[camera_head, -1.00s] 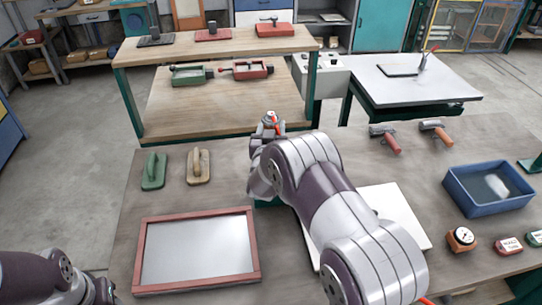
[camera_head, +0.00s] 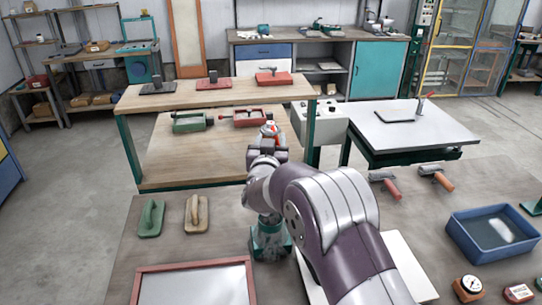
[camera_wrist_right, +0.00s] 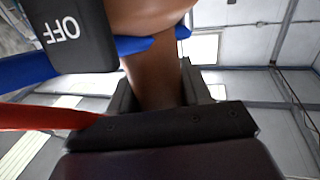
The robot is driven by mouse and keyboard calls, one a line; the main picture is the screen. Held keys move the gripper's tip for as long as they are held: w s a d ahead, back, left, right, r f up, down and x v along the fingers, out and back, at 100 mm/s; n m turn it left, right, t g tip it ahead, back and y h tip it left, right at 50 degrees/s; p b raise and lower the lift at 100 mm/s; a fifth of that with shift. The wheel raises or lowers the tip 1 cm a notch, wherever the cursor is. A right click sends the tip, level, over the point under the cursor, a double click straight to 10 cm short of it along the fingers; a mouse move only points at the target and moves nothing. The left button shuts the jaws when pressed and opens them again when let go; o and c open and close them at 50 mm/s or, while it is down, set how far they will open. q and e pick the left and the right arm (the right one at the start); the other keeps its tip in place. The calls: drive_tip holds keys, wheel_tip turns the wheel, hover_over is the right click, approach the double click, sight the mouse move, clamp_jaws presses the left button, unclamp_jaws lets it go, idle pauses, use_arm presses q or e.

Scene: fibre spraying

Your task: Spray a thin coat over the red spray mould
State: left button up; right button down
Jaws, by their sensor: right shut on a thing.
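The red-framed mould with a pale flat face (camera_head: 190,286) lies at the near left of the front bench, its near part cut off by the head view's lower edge. My right gripper (camera_head: 266,150) is raised beyond it and to its right, well clear of it. In the wrist view, my right gripper (camera_wrist_right: 160,95) is shut on the brown handle of a spray tool (camera_wrist_right: 153,60). Blue and red hoses and a black OFF label show beside the handle. The tool's front is mostly hidden in the head view. My left gripper is out of view.
Green (camera_head: 150,218) and tan (camera_head: 198,214) hand floats lie behind the mould. A teal stand (camera_head: 270,240) is below my right arm. Two hand tools and a blue tub (camera_head: 492,232) are at right. A wooden bench (camera_head: 225,93) stands behind.

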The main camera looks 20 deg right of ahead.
drive_tip(key=shift+r, duration=0.9)
use_arm(q)
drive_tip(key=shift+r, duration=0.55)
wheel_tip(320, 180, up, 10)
drive_tip(key=p, duration=1.1)
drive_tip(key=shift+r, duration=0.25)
use_arm(e)
wheel_tip(320, 180, up, 14)
